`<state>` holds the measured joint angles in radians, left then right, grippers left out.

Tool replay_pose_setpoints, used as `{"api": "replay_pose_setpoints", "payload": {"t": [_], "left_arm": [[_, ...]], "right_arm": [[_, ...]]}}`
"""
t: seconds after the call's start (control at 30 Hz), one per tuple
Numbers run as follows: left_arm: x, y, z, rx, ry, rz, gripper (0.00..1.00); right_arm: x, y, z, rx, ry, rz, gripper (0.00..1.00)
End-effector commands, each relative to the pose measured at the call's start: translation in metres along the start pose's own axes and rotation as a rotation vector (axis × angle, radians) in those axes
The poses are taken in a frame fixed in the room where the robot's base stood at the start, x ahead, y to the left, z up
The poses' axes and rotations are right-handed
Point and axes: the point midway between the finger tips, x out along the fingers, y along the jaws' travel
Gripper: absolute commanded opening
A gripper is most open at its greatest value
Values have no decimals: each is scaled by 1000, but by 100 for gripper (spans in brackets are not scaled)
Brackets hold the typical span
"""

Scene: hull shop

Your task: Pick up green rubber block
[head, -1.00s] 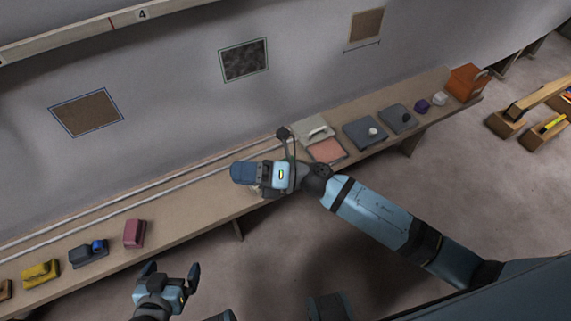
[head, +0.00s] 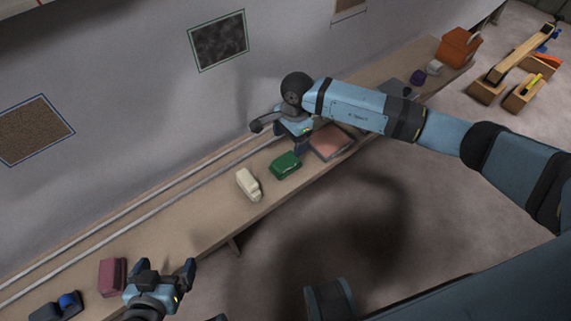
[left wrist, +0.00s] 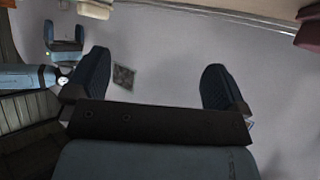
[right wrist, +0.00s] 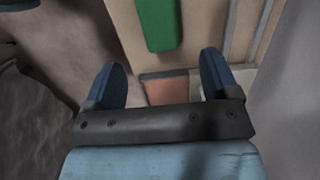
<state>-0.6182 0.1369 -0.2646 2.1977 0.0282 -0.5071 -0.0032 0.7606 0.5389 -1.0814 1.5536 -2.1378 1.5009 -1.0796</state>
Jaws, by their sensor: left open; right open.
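The green rubber block (head: 285,165) lies on the long wooden bench, between a cream block (head: 248,184) and a reddish flat pad (head: 329,141). In the right wrist view the green block (right wrist: 160,22) shows at the top, beyond the fingertips. My right gripper (head: 302,146) is open and empty, above the bench just right of and behind the green block. It also shows in the right wrist view (right wrist: 165,80). My left gripper (head: 166,268) is open and empty in front of the bench, near a maroon block (head: 112,277); it also shows in the left wrist view (left wrist: 157,75).
Two pale rails (head: 150,200) run along the back of the bench (head: 205,215) by the wall. A dark block with a blue part (head: 66,305) is at far left. A purple object (head: 418,77) and an orange bin (head: 458,46) stand at the far right end.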

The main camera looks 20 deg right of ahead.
Motion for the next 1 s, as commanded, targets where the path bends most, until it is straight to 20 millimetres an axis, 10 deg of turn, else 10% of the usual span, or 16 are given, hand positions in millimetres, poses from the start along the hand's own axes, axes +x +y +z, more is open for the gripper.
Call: {"api": "replay_pose_setpoints", "payload": {"t": [0.7, 1.0], "left_arm": [[5, -3, 3, -5, 18, 1, 100], [2, -1, -4, -6, 30, 6, 100]], "right_arm": [[84, 2, 4, 3, -5, 0, 81], [88, 1, 4, 2, -3, -1, 74]]}}
